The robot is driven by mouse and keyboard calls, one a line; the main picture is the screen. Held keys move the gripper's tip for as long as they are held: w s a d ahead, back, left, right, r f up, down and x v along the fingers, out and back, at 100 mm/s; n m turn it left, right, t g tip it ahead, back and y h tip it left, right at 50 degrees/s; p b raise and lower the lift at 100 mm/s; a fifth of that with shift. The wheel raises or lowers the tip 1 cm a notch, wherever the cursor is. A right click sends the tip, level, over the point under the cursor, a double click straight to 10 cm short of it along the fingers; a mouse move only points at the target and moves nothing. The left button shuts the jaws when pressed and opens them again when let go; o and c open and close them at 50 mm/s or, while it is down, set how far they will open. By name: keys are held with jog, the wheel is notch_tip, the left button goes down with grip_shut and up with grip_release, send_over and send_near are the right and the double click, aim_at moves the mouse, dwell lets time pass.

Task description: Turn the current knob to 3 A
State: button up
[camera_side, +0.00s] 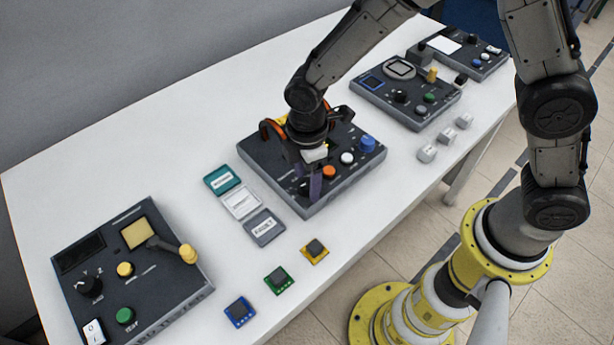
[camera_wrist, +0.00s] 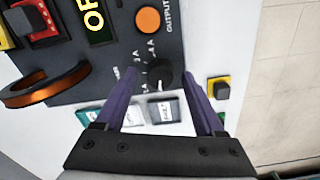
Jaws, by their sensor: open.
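The current knob (camera_wrist: 160,73) is a round black knob on the dark centre panel (camera_side: 251,164), with small ampere marks beside it in the wrist view. Which mark it points to is too small to tell. My gripper (camera_wrist: 155,69) is open, with its purple fingers on either side of the knob. Whether a finger touches it I cannot tell. In the side view my gripper (camera_side: 315,187) reaches down at the front of the centre panel and largely hides the knob.
A white button (camera_side: 347,158) and blue knob (camera_side: 367,144) share the panel. Cards (camera_side: 242,202) and a yellow-based switch (camera_side: 315,250) lie nearby.

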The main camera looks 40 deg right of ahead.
jog(key=shift+c, duration=0.3)
grip_shut()
jog(key=m, duration=0.5)
jog(key=shift+m, duration=0.3)
jog(key=m, duration=1.2)
jog(key=shift+r+m, duration=0.1)
jog(key=shift+m, duration=0.2)
jog(key=m, duration=0.5)
jog(key=shift+m, duration=0.4)
